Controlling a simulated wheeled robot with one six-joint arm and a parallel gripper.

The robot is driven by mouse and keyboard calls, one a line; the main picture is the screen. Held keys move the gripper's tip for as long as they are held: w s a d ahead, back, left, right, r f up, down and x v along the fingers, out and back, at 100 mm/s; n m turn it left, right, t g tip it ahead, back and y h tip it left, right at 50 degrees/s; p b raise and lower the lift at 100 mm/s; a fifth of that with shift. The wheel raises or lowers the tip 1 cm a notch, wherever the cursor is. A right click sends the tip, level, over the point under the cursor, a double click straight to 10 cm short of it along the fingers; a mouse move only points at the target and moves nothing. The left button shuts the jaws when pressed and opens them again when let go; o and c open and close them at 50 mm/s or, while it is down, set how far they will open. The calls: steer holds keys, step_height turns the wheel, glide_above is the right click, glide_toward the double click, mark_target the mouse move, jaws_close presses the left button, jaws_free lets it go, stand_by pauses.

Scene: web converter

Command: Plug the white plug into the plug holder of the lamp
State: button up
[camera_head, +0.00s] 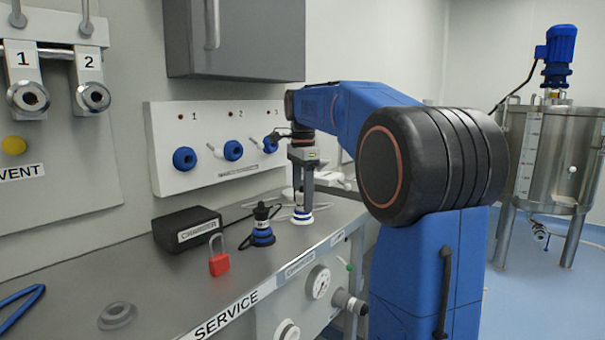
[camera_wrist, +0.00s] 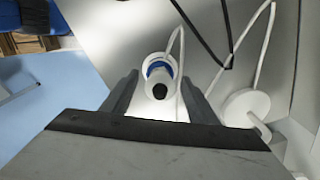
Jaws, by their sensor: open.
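The white plug (camera_head: 302,219), with a blue band, stands on the bench directly below my gripper (camera_head: 304,200). In the wrist view the plug (camera_wrist: 156,60) shows its white body, blue band and dark end, with a white cable beside it. My gripper (camera_wrist: 160,82) is open, with one finger on each side of the plug's dark end. I cannot tell whether the fingers touch it. A round white base (camera_wrist: 245,106) with a white cable, perhaps part of the lamp, lies to the right in the wrist view. I cannot make out the plug holder clearly.
A black and blue plug (camera_head: 262,226), a red padlock (camera_head: 219,262) and a black charger box (camera_head: 187,228) stand left of my gripper on the grey bench (camera_head: 165,285). A white panel with blue valves (camera_head: 183,158) is on the wall behind. The near bench is mostly clear.

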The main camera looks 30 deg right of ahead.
step_height(320, 180, up, 17)
stand_by(0.4)
steer(key=shift+f, duration=0.1)
steer(key=shift+s, duration=0.1)
stand_by(0.3)
